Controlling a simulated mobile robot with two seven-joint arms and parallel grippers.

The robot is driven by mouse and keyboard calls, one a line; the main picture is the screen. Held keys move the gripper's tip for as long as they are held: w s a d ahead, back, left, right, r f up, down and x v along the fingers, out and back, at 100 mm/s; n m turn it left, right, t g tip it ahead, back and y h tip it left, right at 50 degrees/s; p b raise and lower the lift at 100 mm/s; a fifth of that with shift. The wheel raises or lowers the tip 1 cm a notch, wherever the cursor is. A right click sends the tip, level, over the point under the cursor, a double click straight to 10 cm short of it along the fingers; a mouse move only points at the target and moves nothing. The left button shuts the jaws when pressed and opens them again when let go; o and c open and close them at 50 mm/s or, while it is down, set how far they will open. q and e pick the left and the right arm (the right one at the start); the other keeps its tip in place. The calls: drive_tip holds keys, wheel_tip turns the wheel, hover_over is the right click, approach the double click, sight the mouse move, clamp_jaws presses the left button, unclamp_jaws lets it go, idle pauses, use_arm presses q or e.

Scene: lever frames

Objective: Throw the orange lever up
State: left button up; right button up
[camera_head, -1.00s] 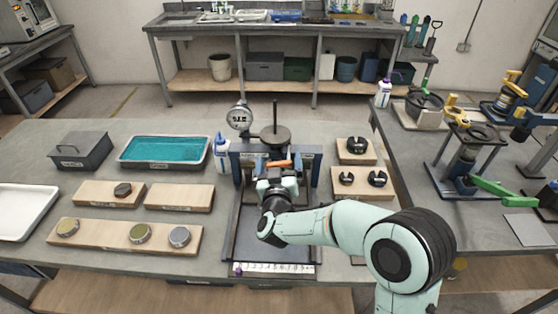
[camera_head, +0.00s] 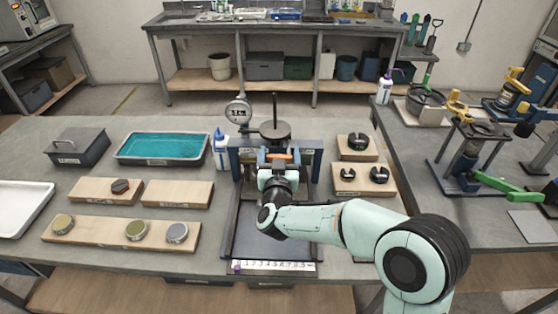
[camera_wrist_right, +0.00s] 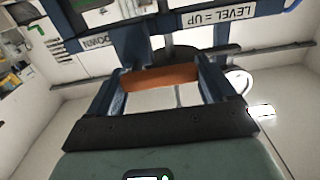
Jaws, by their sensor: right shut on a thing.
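The orange lever (camera_head: 280,156) is a short bar at the front of the blue press-like frame (camera_head: 246,160) in the middle of the bench. In the right wrist view the orange bar (camera_wrist_right: 178,76) lies across between the two fingers. My right gripper (camera_wrist_right: 160,84) is shut on it; it also shows in the head view (camera_head: 279,168), coming from the front. The gripper hides part of the frame's face. A strip reading "LEVEL = UP" (camera_wrist_right: 208,20) and a "DOWN" label (camera_wrist_right: 97,42) appear upside down in the wrist view. My left gripper is out of view.
A dial gauge (camera_head: 238,112) and a round dark plate (camera_head: 274,130) stand above the frame. A white bottle (camera_head: 221,150) is close on its left. Wooden blocks with dark parts (camera_head: 362,180) are close on its right. A teal tray (camera_head: 163,147) lies farther left.

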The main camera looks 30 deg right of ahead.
drive_tip(key=o, duration=0.9)
drive_tip(key=b+v, duration=0.1)
drive_tip(key=v, duration=1.2)
drive_tip(key=shift+s, duration=0.25)
